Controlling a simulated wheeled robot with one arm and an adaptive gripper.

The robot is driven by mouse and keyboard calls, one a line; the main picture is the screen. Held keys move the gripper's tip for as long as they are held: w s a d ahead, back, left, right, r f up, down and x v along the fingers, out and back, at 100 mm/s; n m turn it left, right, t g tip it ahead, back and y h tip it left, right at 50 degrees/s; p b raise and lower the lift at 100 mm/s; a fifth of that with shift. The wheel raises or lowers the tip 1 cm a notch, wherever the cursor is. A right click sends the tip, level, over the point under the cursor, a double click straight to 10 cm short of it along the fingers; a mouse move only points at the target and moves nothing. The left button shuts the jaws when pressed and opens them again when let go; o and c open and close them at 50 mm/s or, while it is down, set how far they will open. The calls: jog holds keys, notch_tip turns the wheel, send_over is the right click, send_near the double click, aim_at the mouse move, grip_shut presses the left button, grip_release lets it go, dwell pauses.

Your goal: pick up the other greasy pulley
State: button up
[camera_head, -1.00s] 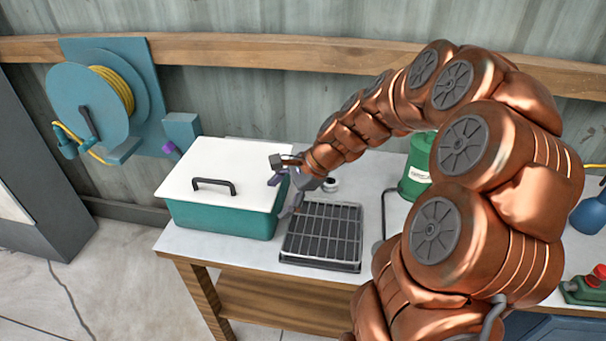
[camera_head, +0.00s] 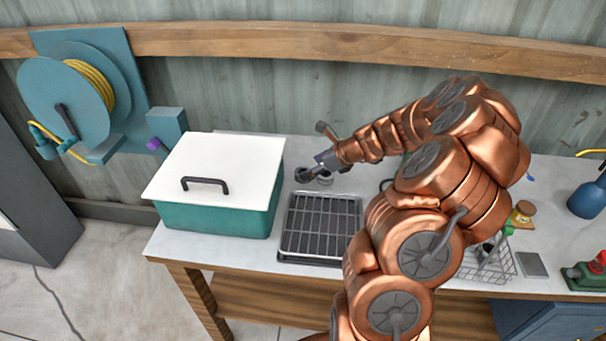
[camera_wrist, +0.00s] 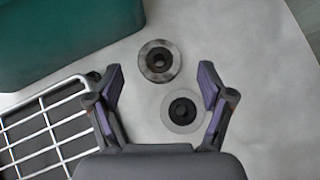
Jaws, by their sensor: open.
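Two round pulleys lie flat on the pale bench top. In the wrist view, one pulley (camera_wrist: 159,61) has a mottled, dirty rim and a dark hub, and sits just beyond the line of my fingertips. The other pulley (camera_wrist: 182,111) has a smoother grey rim and a dark centre, and shows between my fingers, nearer the palm. My gripper (camera_wrist: 162,80) is open and empty above them. In the head view, my gripper (camera_head: 317,158) hangs behind the rack, over a pulley (camera_head: 325,178) that it partly covers.
A black tray with a wire rack (camera_head: 320,226) lies in front of the pulleys; the rack (camera_wrist: 45,125) is close to my left finger. A teal tub (camera_head: 215,220) with a white lid stands to the left.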

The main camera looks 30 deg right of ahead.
jog(key=shift+p+x, duration=0.55)
jog(key=shift+x, duration=1.8)
jog(key=shift+s+a+f, duration=0.1)
jog(key=shift+s, duration=0.1)
jog(key=c, duration=1.2)
